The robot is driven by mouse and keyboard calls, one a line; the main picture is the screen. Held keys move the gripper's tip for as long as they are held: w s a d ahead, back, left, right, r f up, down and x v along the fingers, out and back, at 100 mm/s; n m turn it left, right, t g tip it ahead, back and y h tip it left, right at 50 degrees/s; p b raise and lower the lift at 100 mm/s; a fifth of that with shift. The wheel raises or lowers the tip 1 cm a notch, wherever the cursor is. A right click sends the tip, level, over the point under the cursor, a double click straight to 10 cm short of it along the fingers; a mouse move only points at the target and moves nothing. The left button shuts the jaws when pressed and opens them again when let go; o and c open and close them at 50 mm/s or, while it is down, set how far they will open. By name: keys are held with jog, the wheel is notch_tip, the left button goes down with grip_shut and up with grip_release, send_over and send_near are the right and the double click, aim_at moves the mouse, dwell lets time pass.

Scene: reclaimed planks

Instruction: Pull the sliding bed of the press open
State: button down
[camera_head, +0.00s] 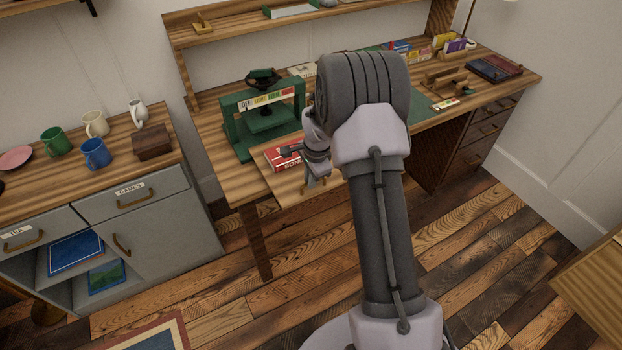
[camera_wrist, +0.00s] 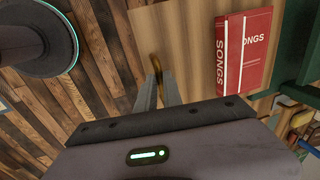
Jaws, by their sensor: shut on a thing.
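The green press (camera_head: 236,126) stands at the left end of the wooden desk. Its sliding bed (camera_head: 284,192) is a pale wooden board that sticks out from the press past the desk's front edge. A red book marked SONGS (camera_head: 284,159) lies on the bed; the book (camera_wrist: 244,50) and bed (camera_wrist: 185,30) also show in the wrist view. My gripper (camera_head: 314,180) is at the bed's front edge. In the wrist view its fingers (camera_wrist: 160,92) are shut on the brass handle (camera_wrist: 156,66). My arm hides part of the desk behind.
A grey cabinet (camera_head: 170,220) with mugs and a brown box (camera_head: 152,142) on top stands to the left. The desk (camera_head: 480,90) holds books and small items at right. Open plank floor (camera_head: 480,240) lies in front.

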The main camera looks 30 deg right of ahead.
jog(key=shift+w, duration=0.2)
jog(key=c, duration=1.5)
grip_release()
jog(key=s+r+p, duration=0.1)
jog(key=r+p, duration=0.1)
jog(key=r, duration=0.6)
jog(key=s+r+p, duration=0.2)
jog(key=r+p, duration=0.1)
jog(key=r, duration=0.6)
jog(key=shift+s, duration=0.25)
